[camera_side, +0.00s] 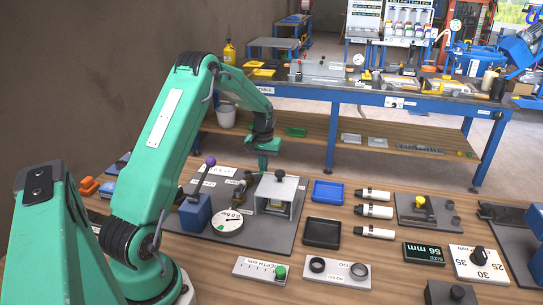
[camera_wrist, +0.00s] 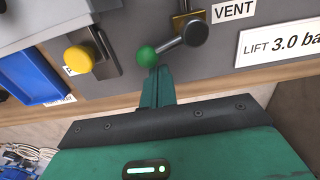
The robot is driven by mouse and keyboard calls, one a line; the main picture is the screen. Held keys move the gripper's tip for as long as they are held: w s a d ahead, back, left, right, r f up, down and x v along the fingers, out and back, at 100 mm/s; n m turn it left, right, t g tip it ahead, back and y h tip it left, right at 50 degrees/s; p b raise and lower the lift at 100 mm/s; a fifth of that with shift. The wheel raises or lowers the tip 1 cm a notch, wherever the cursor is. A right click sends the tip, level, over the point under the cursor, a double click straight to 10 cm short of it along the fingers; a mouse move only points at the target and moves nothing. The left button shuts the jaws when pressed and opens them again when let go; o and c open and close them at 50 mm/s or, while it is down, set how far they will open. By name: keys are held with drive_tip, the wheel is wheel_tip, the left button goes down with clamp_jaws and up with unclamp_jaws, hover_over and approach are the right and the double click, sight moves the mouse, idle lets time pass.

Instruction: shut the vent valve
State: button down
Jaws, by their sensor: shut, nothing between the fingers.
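The vent valve shows in the wrist view as a brass body (camera_wrist: 187,20) with a dark lever (camera_wrist: 180,40) ending in a green ball knob (camera_wrist: 147,57). The white VENT label (camera_wrist: 234,9) is to its right. In the side view the small brass valve (camera_side: 243,184) stands on the grey panel, partly lost among other parts. My gripper (camera_wrist: 157,72) is shut and empty, its tip right at the near side of the green knob; I cannot tell whether they touch. In the side view my gripper (camera_side: 263,163) points down behind the grey housing.
A grey housing (camera_side: 278,190), a round gauge (camera_side: 227,222) and a purple-knobbed lever (camera_side: 202,174) share the panel (camera_side: 270,245). A yellow knob (camera_wrist: 78,58) and a blue tray (camera_wrist: 35,75) are left of the valve in the wrist view. A LIFT label (camera_wrist: 285,45) is right.

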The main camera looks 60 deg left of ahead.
wheel_tip(320, 180, up, 7)
idle(1.1)
drive_tip(key=s+d+r+m+t, duration=0.1)
drive_tip(key=s+d+r+m, duration=0.15)
drive_tip(key=d+r, duration=0.55)
drive_tip(key=s+d+r+m+t, duration=0.2)
drive_tip(key=s+d+r, duration=0.3)
drive_tip(key=d, duration=0.5)
drive_tip(key=s+d+r+m+t, duration=0.1)
drive_tip(key=s+d+m, duration=0.3)
drive_tip(key=s+d, duration=0.7)
drive_tip(key=s+t, duration=0.1)
drive_tip(key=s, duration=0.2)
drive_tip(key=shift+d+r+t, duration=0.25)
drive_tip(key=shift+d+t, duration=0.05)
